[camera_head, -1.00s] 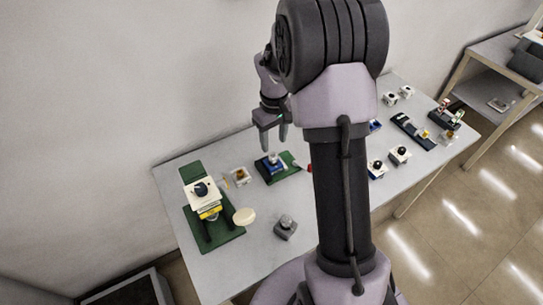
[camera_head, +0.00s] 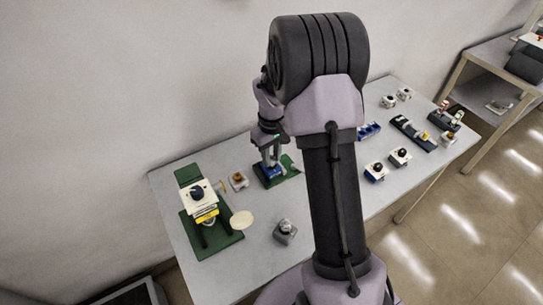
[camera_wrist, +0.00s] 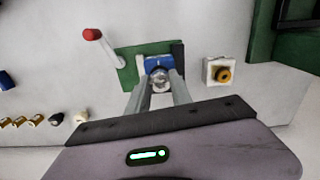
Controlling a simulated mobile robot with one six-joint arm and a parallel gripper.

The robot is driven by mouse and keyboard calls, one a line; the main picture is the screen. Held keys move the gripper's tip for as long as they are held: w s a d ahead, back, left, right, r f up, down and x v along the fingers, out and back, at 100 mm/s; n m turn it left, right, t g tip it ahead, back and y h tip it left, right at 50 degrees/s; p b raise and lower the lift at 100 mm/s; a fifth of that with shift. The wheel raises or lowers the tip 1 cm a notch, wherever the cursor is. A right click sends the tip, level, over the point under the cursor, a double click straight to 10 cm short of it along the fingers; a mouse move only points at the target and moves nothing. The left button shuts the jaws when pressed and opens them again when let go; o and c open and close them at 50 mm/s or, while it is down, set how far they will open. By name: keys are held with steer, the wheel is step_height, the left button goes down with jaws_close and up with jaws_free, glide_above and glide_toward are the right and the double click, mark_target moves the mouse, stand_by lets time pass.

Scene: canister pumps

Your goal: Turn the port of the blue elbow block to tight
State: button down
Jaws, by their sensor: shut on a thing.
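The blue elbow block (camera_head: 267,176) sits on a green base plate (camera_head: 291,172) near the back edge of the table. In the wrist view the blue block (camera_wrist: 153,62) shows beyond my fingers, with a round metallic port (camera_wrist: 160,78) on it. My gripper (camera_wrist: 159,90) points down over the block, its two fingers on either side of the port and shut on it. In the head view my gripper (camera_head: 271,160) hides most of the port. I cannot read whether the port is tight.
A red-tipped lever (camera_wrist: 92,34) stands beside the green plate. A white block with a yellow-brown fitting (camera_wrist: 222,73) is on the other side. A green stand with a stacked yellow and white unit (camera_head: 203,205), a cream disc (camera_head: 242,220) and a grey block (camera_head: 285,231) are nearby.

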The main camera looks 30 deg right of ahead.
steer(key=shift+m, duration=0.3)
steer(key=m, duration=0.3)
steer(key=shift+m, duration=0.3)
steer(key=m, duration=0.3)
steer(key=shift+m, duration=0.4)
steer(key=m, duration=0.4)
steer(key=shift+w+m+b, duration=0.1)
steer(key=shift+m+b, duration=0.4)
steer(key=shift+m, duration=1.5)
steer(key=c, duration=1.1)
jaws_free()
